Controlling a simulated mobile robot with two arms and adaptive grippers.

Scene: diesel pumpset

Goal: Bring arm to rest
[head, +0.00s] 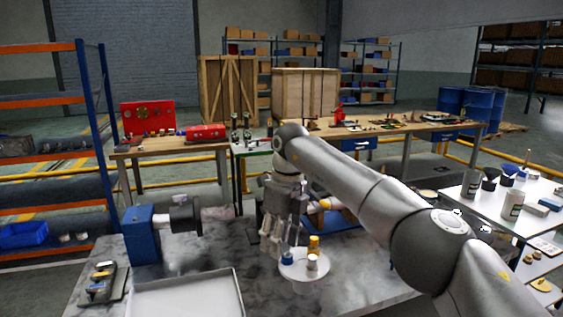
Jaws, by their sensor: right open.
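My right arm (365,195) comes in from the lower right and reaches over the grey workbench (215,255). My right gripper (274,246) points down at its end, open, just behind and left of a round white dish (291,272). Small containers with a yellow-orange (314,244), a blue (287,255) and a white (311,263) look stand on the dish. The fingers look close to the blue one; I cannot tell whether they touch it. I see nothing held. My left gripper is not in view.
A blue machine block with a grey shaft (143,236) stands on the bench's left. A white tray (188,296) lies at the front, with a small device (101,283) left of it. A white table (500,210) with cups stands right. Orange-blue shelving (50,130) is at left.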

